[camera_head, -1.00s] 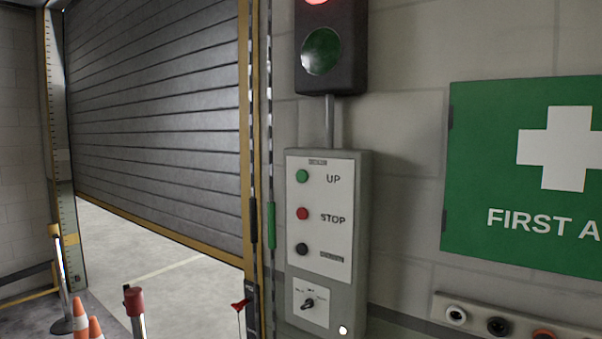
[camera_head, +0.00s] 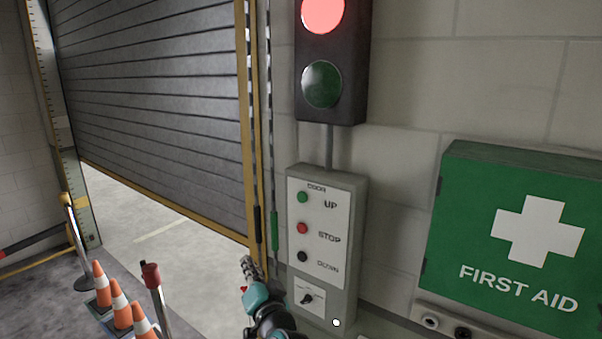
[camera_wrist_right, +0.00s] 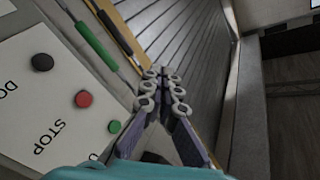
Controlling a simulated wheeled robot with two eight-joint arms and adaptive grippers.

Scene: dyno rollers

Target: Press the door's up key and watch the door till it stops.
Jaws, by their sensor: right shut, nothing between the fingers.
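The grey door control panel (camera_head: 318,240) is on the wall. Its green UP key (camera_head: 303,197) is at the top, above the red STOP key (camera_head: 302,228) and black DOWN key (camera_head: 302,256). The slatted roller door (camera_head: 150,95) hangs partly raised, with a gap beneath it. My right gripper (camera_head: 250,266) is shut and empty, low and left of the panel. My left gripper is not in view.
The signal light's red lamp (camera_head: 323,12) is lit above the panel; its green lamp (camera_head: 321,84) is dark. A first aid box (camera_head: 515,240) is at right. Traffic cones (camera_head: 119,305) and a red-topped post (camera_head: 153,285) stand left. A selector switch (camera_head: 308,298) is below the keys.

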